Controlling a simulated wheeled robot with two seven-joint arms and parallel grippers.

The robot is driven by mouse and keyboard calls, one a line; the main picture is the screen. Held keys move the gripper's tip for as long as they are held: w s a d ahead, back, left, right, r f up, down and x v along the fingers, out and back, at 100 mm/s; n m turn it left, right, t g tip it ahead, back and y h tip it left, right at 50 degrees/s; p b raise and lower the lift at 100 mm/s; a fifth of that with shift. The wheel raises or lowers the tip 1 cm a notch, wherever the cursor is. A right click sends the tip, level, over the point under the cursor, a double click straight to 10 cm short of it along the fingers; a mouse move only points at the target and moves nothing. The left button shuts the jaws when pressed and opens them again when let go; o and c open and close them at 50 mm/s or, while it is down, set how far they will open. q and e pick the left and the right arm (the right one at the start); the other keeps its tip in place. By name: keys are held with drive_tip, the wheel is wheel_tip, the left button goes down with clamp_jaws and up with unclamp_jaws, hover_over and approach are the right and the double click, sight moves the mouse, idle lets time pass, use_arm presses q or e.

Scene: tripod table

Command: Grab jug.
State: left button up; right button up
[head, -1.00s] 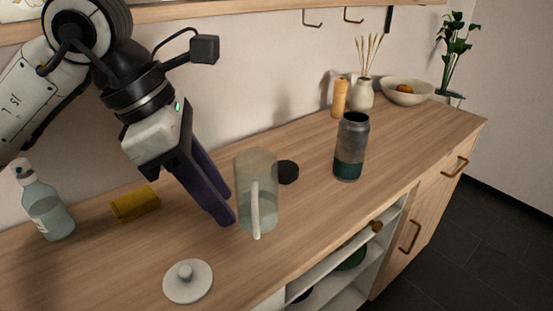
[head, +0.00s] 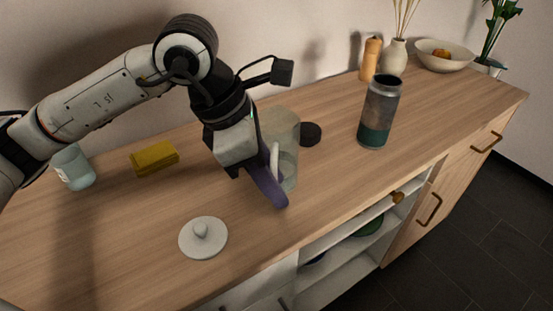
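The jug (head: 288,138) is a clear, greenish see-through pitcher with a pale upright handle. It stands upright on the wooden counter. My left gripper (head: 272,192) comes in from the left, with its purple fingers pointing down beside the handle on the jug's near left side. The gripper hides the jug's left part and some of the handle. The fingers overlap in this view, so I cannot tell their gap or whether they touch the handle. My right gripper is not in view.
A white knobbed lid (head: 203,238) lies in front. A dark round lid (head: 311,133) sits close behind the jug. A grey-green tumbler (head: 378,112) stands right. Open shelves lie below the counter edge.

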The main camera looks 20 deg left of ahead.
use_arm(q)
clamp_jaws()
idle(1.4)
